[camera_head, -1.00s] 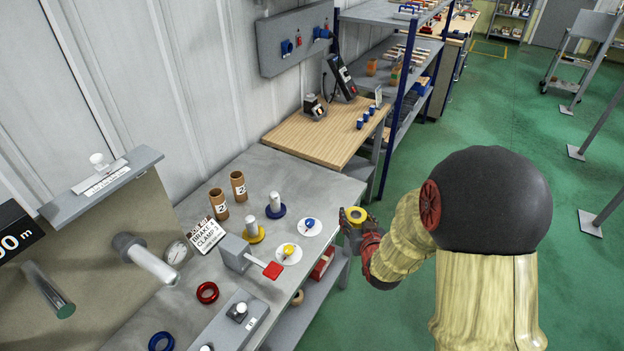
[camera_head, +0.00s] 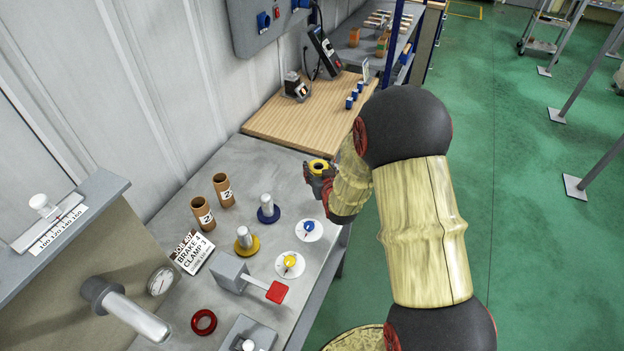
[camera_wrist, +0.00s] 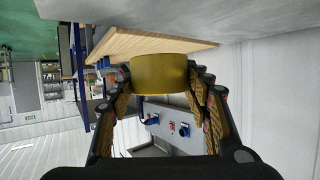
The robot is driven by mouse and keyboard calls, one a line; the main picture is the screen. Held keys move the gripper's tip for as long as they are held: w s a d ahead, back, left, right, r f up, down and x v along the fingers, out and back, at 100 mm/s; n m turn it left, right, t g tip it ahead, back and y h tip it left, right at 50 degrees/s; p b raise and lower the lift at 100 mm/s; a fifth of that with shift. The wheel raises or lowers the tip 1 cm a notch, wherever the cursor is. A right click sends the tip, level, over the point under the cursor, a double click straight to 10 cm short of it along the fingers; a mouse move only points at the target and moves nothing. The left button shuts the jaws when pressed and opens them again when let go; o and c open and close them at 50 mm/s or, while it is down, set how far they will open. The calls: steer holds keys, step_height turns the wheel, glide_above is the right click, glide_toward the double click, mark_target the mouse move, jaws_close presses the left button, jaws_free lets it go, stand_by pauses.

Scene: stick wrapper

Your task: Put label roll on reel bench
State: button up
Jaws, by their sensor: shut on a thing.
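My gripper (camera_head: 312,175) is shut on a yellow ring-shaped label roll (camera_head: 319,166). In the wrist view the roll (camera_wrist: 159,73) sits between the two fingers. The gripper is over the far right part of the grey reel bench (camera_head: 255,165); its exact height above the bench is hard to tell. On the bench are a pale post on a blue base (camera_head: 268,209) and a pale post on a yellow base (camera_head: 245,241). To their right lie a white disc with a blue knob (camera_head: 309,230) and one with a yellow knob (camera_head: 289,264).
A red-handled lever (camera_head: 276,291) and a red ring (camera_head: 204,322) are nearer. A wooden-topped table (camera_head: 290,125) adjoins the far end. The bench's far end is bare.

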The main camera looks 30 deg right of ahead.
steer(key=w+f, duration=0.1)
steer(key=f, duration=0.1)
steer(key=w+f+b, duration=0.1)
steer(key=w+f, duration=0.3)
steer(key=shift+d+f+b, duration=0.15)
steer(key=shift+b, duration=0.15)
steer(key=shift+f+b, duration=0.4)
steer(key=shift+f, duration=0.9)
steer(key=shift+f, duration=0.2)
steer(key=o, duration=1.2)
steer(key=shift+c, duration=0.2)
steer(key=shift+r, duration=0.1)
